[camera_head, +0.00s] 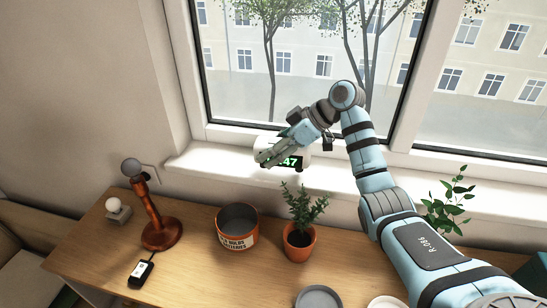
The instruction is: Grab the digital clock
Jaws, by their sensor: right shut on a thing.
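The digital clock (297,162) sits at the window sill, with a white case and a dark display showing green digits that end in "47". My right arm reaches up from the lower right, and its gripper (264,159) is at the clock's left part, shut on it. The fingers and wrist cover much of the clock's left side and top. I cannot tell whether the clock touches the sill. My left gripper is not in this view.
Below the sill, a wooden desk (200,275) holds a lamp (160,235), a labelled round tin (237,228), a potted plant (299,240), a small black device (141,272) and a grey dish (318,298). The window (300,70) stands close behind the clock.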

